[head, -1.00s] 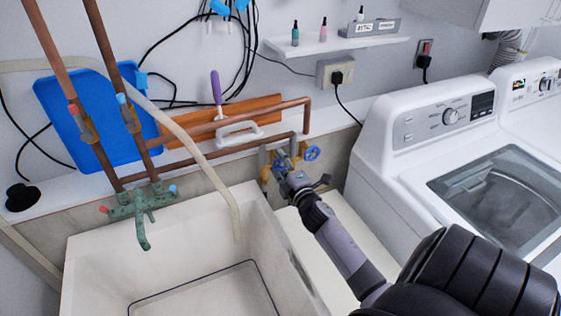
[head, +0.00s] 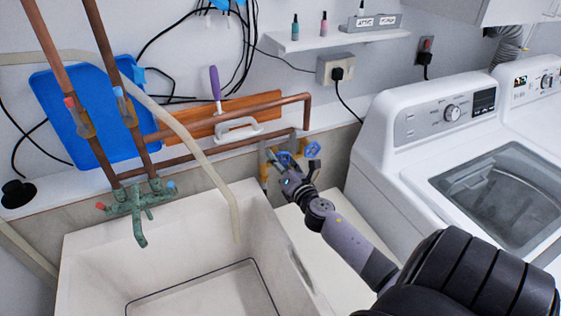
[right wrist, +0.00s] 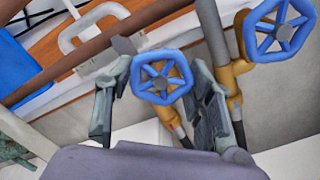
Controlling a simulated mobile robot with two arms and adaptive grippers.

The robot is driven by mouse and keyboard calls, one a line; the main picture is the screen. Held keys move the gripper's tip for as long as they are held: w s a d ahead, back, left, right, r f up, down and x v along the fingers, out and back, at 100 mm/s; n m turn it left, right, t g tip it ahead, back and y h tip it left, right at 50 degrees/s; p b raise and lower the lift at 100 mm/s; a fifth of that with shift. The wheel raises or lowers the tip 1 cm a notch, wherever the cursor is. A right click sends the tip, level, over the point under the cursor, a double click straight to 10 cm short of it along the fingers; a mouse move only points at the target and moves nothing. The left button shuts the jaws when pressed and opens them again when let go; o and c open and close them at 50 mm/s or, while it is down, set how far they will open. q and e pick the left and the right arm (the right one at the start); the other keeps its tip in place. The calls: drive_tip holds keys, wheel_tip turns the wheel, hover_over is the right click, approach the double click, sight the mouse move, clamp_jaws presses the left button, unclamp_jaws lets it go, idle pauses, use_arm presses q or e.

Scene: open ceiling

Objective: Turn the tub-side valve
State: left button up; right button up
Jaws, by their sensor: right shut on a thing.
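Two blue handwheel valves sit on brass-coloured fittings at the wall, right of the tub. The tub-side valve (right wrist: 162,76) is the left one, and it also shows in the head view (head: 283,158), partly behind my gripper. My right gripper (head: 290,172) reaches it from the front right. In the right wrist view its two fingers stand on either side of the blue wheel, shut on it. The other blue valve (right wrist: 279,30) is just to the right, outside the fingers; in the head view it is at the upper right of the gripper (head: 312,150). My left gripper is not in view.
The white utility tub (head: 90,265) is left of my right arm. A white washing machine (head: 375,175) stands to the right. Copper pipes (head: 225,152) run along the wall above the valves, and a green faucet (head: 137,205) is at the tub's back left.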

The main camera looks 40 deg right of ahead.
drive_tip(key=n, duration=0.4)
drive_tip(key=shift+n, duration=0.3)
drive_tip(key=shift+f, duration=0.1)
idle(0.4)
drive_tip(key=o, duration=1.2)
drive_tip(key=shift+c, duration=0.2)
drive_tip(key=shift+s, duration=0.1)
drive_tip(key=v, duration=1.2)
drive_tip(key=shift+d, duration=0.1)
